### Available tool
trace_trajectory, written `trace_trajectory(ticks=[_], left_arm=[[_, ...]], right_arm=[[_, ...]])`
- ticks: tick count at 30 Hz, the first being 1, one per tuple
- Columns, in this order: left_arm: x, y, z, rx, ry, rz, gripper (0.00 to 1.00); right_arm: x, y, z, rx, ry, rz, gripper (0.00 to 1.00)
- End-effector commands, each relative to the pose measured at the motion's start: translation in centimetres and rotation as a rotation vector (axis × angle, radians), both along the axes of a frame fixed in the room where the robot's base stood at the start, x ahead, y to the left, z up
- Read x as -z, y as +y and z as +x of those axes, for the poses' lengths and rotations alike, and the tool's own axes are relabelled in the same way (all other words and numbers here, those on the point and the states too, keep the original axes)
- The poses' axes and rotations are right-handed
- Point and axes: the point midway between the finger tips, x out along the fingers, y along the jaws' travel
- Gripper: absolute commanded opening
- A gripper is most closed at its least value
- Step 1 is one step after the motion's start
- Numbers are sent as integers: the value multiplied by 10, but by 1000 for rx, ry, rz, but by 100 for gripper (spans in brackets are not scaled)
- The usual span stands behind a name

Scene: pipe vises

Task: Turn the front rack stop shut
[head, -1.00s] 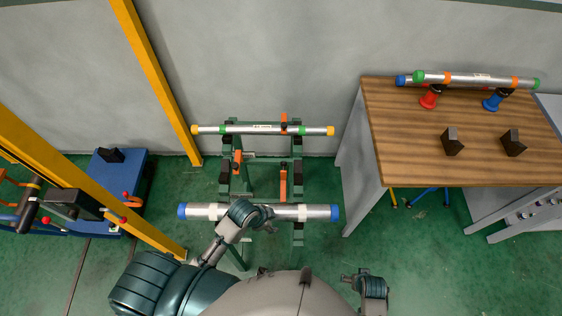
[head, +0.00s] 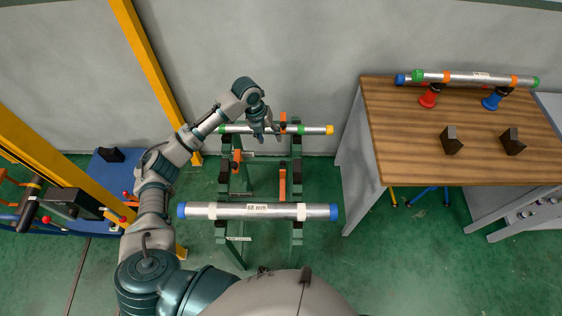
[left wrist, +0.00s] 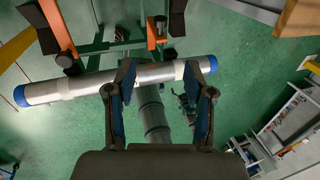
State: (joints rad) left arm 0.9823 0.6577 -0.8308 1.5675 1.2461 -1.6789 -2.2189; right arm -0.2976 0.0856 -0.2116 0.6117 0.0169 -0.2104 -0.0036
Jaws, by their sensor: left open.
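The green rack (head: 297,168) bears a thick grey pipe with blue ends (head: 230,211) at the front and a thin pipe with green and orange bands (head: 310,130) at the back. An orange stop (head: 283,183) lies just behind the thick pipe. Another orange piece (head: 283,120) stands by the thin pipe, and a third (head: 237,158) is at the left. My left gripper (head: 267,136) is open and empty at the thin pipe, hiding part of it; contact cannot be told. In the left wrist view, its fingers (left wrist: 160,95) frame part of the thick pipe (left wrist: 100,82).
A wooden table (head: 400,150) at the right carries pipes on red and blue stands and two dark blocks. A yellow post (head: 150,65) rises left of the rack. A small dark jointed shape in the left wrist view may be my right gripper.

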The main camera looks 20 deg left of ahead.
Motion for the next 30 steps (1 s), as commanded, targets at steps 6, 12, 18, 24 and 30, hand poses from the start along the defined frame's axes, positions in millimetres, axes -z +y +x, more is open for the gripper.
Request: trace_trajectory(ticks=[6,12,18,24,30], left_arm=[[40,-8,1,0,6,-3,53],[87,-20,3,-2,5,-4,53],[130,-32,6,-2,3,-4,53],[156,-39,9,-3,1,-2,53],[164,-41,9,-2,0,-2,53]], right_arm=[[-4,1,1,0,0,-3,93],[-7,2,1,0,0,-3,93],[-9,2,1,0,2,-2,93],[-10,3,1,1,2,-1,93],[-10,3,1,1,2,-1,93]])
